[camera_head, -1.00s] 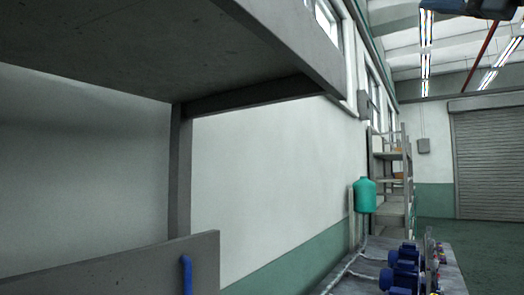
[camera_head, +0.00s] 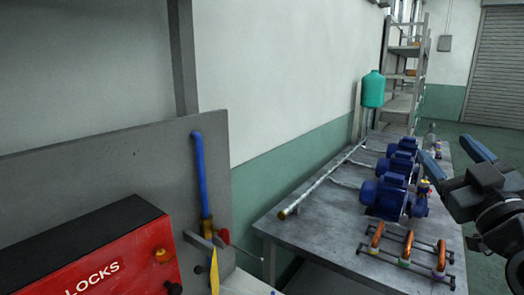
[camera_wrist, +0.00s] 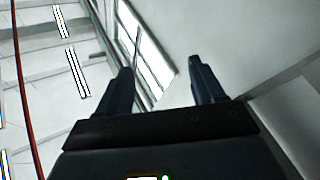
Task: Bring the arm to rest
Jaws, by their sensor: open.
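My gripper (camera_head: 442,146) is at the right of the head view, raised in front of the bench with the pumps. Its two dark blue-grey fingers point up and to the left, spread apart with nothing between them. In the wrist view my gripper (camera_wrist: 160,64) is also open and empty. Behind its fingers are a window (camera_wrist: 143,45), the pale wall and the roof. The rest of my arm runs off the right edge of the head view.
A grey bench (camera_head: 310,235) holds several blue pumps (camera_head: 383,195), a pipe (camera_head: 325,178) and orange-handled valves (camera_head: 405,245). A teal tank (camera_head: 373,89) stands behind.

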